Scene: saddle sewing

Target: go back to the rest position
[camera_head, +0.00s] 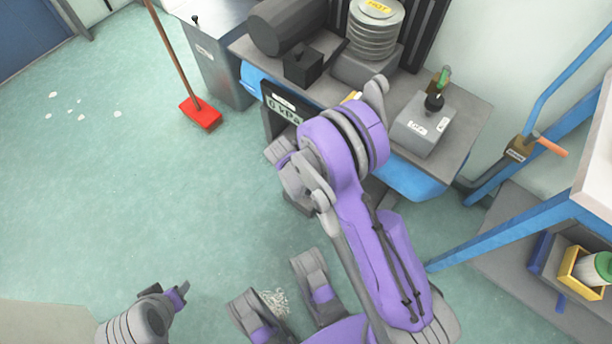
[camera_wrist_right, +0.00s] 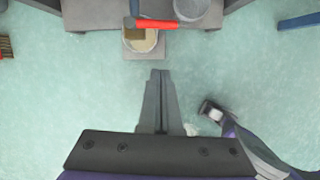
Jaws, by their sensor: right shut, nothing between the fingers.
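My right gripper (camera_wrist_right: 160,75) is in the right wrist view. Its two long grey fingers lie together over the green floor, with nothing between them. In the head view my purple and grey right arm is folded up in the middle, and its fingertips cannot be made out there. At the lower left of the head view the grey end of my left arm (camera_head: 145,318) shows above the floor. A small purple and grey tip points up and to the right from it, and its fingers cannot be told apart.
A red broom (camera_head: 200,112) and grey bin (camera_head: 215,60) are at the upper left. A blue-framed rack (camera_head: 510,230) is at right. The left floor is mostly clear.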

